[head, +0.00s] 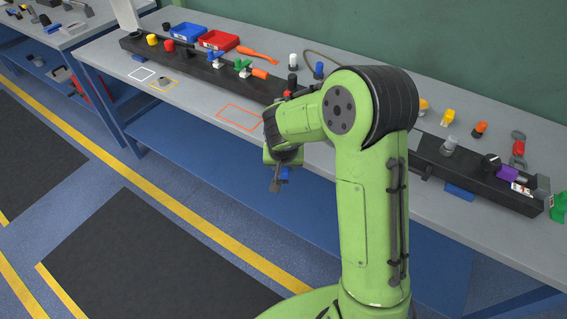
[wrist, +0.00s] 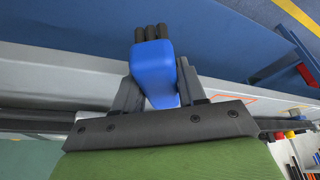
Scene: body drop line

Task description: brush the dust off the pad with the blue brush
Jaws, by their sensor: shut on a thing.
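The blue brush (wrist: 156,72) is held between the two dark fingers of my gripper (wrist: 158,82). Its dark bristle tufts (wrist: 152,33) point away from the gripper. In the head view my gripper (head: 280,178) hangs in front of the bench's front edge, over the blue lower shelf, and only a small bit of the blue brush (head: 285,174) shows. I cannot make out the pad or any dust; my arm hides part of the bench top.
The grey bench (head: 190,100) carries a long black rail (head: 215,76) with coloured fittings. A red tray (head: 219,40) and a blue tray (head: 185,31) stand behind it. An orange outline (head: 240,117) marks clear bench top left of my arm. Several small parts stand at the right.

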